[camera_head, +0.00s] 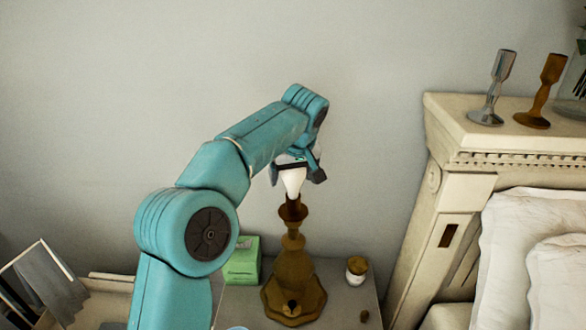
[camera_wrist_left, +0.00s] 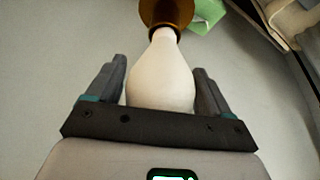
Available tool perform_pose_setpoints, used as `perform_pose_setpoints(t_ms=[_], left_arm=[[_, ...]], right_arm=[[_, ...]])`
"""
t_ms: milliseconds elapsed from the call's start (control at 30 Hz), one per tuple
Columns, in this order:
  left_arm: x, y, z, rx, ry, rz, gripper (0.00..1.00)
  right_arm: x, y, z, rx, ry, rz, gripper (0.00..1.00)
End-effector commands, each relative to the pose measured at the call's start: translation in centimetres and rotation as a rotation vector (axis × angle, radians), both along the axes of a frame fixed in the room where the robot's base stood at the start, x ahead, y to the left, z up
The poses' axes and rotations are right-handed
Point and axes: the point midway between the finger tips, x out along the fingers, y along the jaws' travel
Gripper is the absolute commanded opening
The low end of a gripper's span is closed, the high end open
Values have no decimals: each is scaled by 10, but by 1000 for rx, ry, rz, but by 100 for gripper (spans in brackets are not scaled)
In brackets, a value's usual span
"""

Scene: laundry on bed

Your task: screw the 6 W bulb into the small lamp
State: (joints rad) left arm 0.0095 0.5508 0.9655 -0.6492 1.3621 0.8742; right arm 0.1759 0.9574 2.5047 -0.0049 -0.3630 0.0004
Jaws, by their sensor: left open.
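The small lamp (camera_head: 293,270) is brass-coloured and stands upright on the bedside table, without a shade. A white bulb (camera_head: 292,181) stands upright at the top of the lamp, its narrow end down at the socket (camera_head: 292,208). How deep it sits in the socket I cannot tell. My left gripper (camera_head: 297,172) is over the bulb from above. In the left wrist view the bulb (camera_wrist_left: 160,75) lies between the two open fingers of the left gripper (camera_wrist_left: 160,82), with a small gap on each side. The brass socket (camera_wrist_left: 166,13) is beyond its narrow end. My right gripper does not show.
A green box (camera_head: 243,262) stands left of the lamp. A small jar (camera_head: 356,270) and a small brown object (camera_head: 364,316) are to its right on the bedside table (camera_head: 340,300). The carved headboard (camera_head: 440,190) rises at right, with two candlesticks (camera_head: 494,90) (camera_head: 544,92) on top.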

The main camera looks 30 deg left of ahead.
Motion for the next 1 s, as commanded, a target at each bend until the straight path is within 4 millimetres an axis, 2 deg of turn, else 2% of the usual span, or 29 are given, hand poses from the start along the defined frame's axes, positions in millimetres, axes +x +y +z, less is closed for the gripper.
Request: perform_pose_setpoints(t_ms=[200, 367, 533, 633, 800, 833, 900, 967, 1000], left_arm=[[-1, 1, 4, 1, 1, 217, 81], [-3, 1, 2, 1, 1, 335, 81], [-5, 2, 5, 2, 3, 539, 81], [-5, 2, 2, 1, 0, 608, 81], [-6, 2, -1, 0, -1, 613, 81], [-6, 2, -1, 0, -1, 613, 74], [-6, 2, -1, 0, -1, 612, 51], [-6, 2, -1, 0, -1, 612, 34], [-6, 2, -1, 0, -1, 612, 33]], right_arm=[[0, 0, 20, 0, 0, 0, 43], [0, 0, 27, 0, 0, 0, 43], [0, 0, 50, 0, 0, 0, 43], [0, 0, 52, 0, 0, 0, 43], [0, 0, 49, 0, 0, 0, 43], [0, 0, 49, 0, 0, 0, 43], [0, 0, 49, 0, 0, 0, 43], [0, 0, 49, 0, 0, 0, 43], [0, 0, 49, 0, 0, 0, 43]])
